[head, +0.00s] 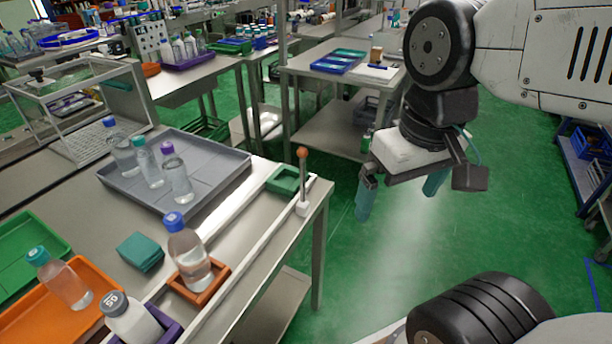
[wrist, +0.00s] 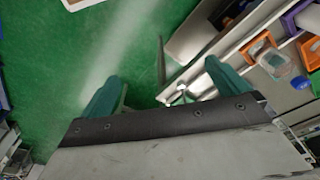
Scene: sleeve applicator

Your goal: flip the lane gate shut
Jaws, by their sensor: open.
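A thin upright lever with an orange knob (head: 303,165) stands on a small white block at the table's right end, beside the pale rail; it looks like the lane gate. In the wrist view the grey lever (wrist: 161,58) shows between my finger lines, with its pale base near the right finger. My gripper (head: 400,192) has its two teal fingers spread wide, with nothing between them in the head view. It hangs over the floor to the right of the table end, apart from the lever. The fingers also show in the wrist view (wrist: 160,78).
A pale rail (head: 262,230) runs along the table edge. A green tray (head: 284,181) sits beside the lever. A bottle (head: 188,252) stands in an orange-brown holder nearer. A grey tray (head: 215,180) holds several bottles.

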